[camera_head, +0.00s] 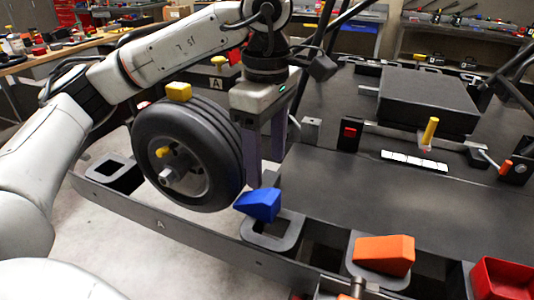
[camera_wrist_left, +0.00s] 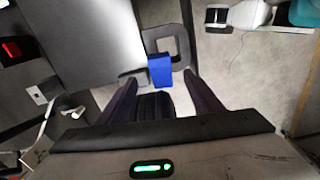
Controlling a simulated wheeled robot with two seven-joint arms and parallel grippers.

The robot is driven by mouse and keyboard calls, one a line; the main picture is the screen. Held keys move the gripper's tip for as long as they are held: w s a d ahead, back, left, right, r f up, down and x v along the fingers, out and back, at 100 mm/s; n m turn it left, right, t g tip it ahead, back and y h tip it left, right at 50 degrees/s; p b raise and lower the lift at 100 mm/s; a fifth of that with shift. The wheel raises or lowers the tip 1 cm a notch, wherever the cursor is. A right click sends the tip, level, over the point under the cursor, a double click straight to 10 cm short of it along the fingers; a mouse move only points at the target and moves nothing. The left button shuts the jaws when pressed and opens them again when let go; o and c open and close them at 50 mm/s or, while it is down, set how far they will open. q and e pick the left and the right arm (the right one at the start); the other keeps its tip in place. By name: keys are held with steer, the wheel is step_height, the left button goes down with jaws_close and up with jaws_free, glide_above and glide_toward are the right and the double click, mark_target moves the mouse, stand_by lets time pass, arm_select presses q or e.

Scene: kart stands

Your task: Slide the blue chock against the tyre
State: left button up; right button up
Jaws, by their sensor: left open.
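The blue chock (camera_head: 259,205) is a wedge on the grey square-ring pad (camera_head: 291,237) of the kart stand, to the right of the black tyre (camera_head: 218,140). In the head view a narrow gap seems to part chock and tyre. My left gripper (camera_head: 266,172) points down, open, with its fingertips just above and behind the chock. In the left wrist view the blue chock (camera_wrist_left: 160,70) shows between and just beyond the fingertips, and part of the dark tyre (camera_wrist_left: 153,106) lies between the fingers. I cannot tell if the fingers touch the chock. My right gripper is out of view.
An orange chock (camera_head: 384,254) sits on another pad to the right. A red bin (camera_head: 501,278) stands at the lower right corner. The dark stand deck (camera_head: 365,185) is mostly bare beside the gripper.

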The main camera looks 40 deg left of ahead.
mark_target(267, 195)
arm_select(q)
step_height(267, 195, down, 10)
steer(key=shift+r, duration=0.1)
stand_by(0.4)
steer(key=c, duration=1)
steer(key=o, duration=1)
steer(key=shift+r, duration=0.1)
step_height(267, 195, up, 10)
steer(key=shift+r, duration=0.1)
